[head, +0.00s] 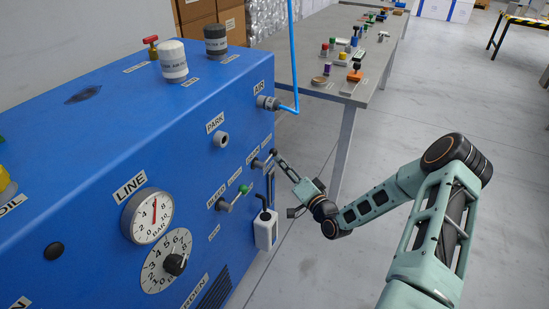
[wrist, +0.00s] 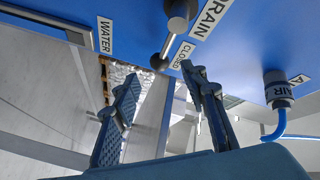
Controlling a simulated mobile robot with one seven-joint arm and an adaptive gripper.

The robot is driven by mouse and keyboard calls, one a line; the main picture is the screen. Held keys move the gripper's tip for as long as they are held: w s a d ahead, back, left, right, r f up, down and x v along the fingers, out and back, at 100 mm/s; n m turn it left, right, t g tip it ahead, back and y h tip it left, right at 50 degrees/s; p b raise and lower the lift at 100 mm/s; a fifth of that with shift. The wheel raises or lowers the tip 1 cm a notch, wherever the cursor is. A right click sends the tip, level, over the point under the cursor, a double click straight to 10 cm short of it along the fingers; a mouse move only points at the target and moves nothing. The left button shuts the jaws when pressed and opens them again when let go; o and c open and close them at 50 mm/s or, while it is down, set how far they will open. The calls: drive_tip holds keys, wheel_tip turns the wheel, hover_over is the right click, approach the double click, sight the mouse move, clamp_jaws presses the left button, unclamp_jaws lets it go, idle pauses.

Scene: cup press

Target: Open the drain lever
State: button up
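The drain lever (wrist: 170,40) has a round metal hub on the blue panel and a thin metal stem ending in a dark ball knob. Its stem lies beside the CLOSED label (wrist: 181,55), under the DRAIN label (wrist: 211,17). In the head view the lever's hub (head: 258,163) is on the panel's right side, with its knob close to my gripper (head: 279,160). In the wrist view my gripper (wrist: 160,72) is open, with the knob appearing between and just beyond its fingertips. I cannot tell whether they touch.
A green-knobbed bleed lever (head: 230,200) sits left of the drain lever, and a white bottle (head: 265,230) hangs below. The air fitting (head: 267,103) with its blue hose (head: 292,60) is above.

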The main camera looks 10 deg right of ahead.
sight(275, 155)
drive_tip(key=b+x, duration=0.1)
drive_tip(key=x, duration=0.5)
drive_tip(key=shift+w+a, duration=0.15)
drive_tip(key=shift+w, duration=0.2)
clamp_jaws()
